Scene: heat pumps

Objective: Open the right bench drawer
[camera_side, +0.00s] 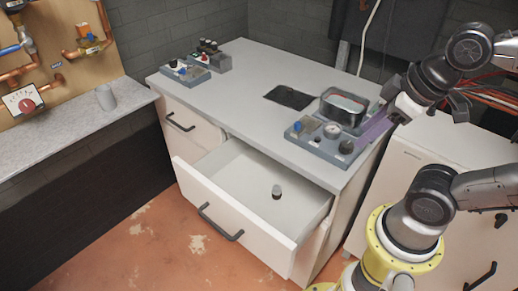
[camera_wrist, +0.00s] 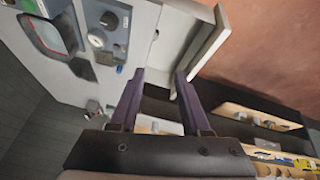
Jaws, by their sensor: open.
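The white bench (camera_side: 250,85) stands in the middle of the side view. A drawer that looks like its right one (camera_side: 235,222) is pulled far out, with a dark bar handle (camera_side: 220,223) on its front. A small dark-topped cylinder (camera_side: 277,192) stands inside it. The left drawer (camera_side: 190,128) is shut. My gripper (camera_side: 372,130) is at the bench's right edge, beside the grey control panel, away from the drawer handle. In the wrist view my gripper (camera_wrist: 157,80) has its purple fingers apart with nothing between them. The open drawer (camera_wrist: 210,45) shows beyond them.
The grey control panel (camera_side: 313,143) with knobs and a gauge sits on the right of the bench top, in front of a dark tray (camera_side: 343,108). Another switch box (camera_side: 185,72) is at the back left. A side counter (camera_side: 70,125) stands left. Floor before the drawer is clear.

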